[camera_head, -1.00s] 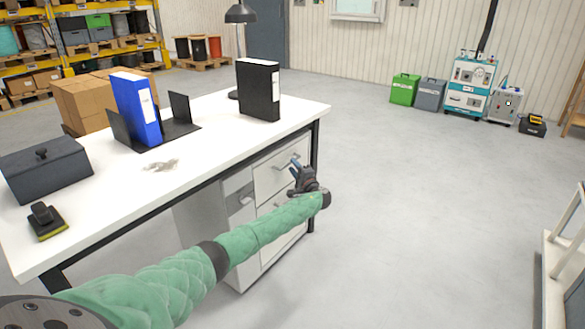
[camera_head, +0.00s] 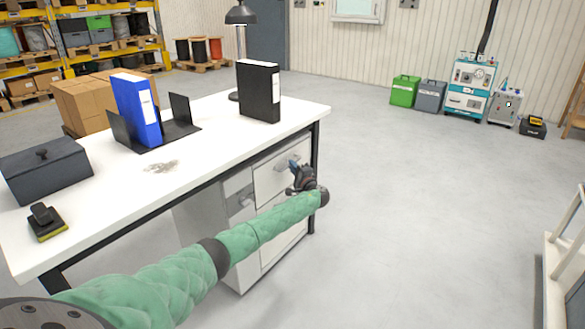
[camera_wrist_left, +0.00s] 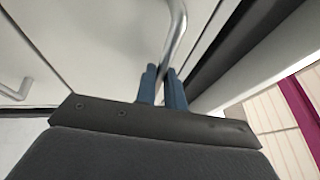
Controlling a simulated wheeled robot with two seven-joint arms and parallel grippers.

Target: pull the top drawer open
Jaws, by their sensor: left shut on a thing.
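The white drawer cabinet stands under the white table. Its top drawer (camera_head: 270,178) faces me and looks closed. The drawer's curved metal handle (camera_wrist_left: 176,35) runs between the two blue fingers of my left gripper (camera_wrist_left: 162,88) in the left wrist view. My left gripper (camera_head: 294,168) is at the upper right of the drawer front in the head view, shut on the handle. Part of the handle is hidden behind the fingers. My right gripper is not in view.
The white table (camera_head: 205,150) overhangs the cabinet, with a dark leg beside it. On it are a blue binder (camera_head: 135,108), a black binder (camera_head: 258,92) and a dark box (camera_head: 45,172). The floor right of the cabinet is clear. A pale frame (camera_head: 563,262) stands at lower right.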

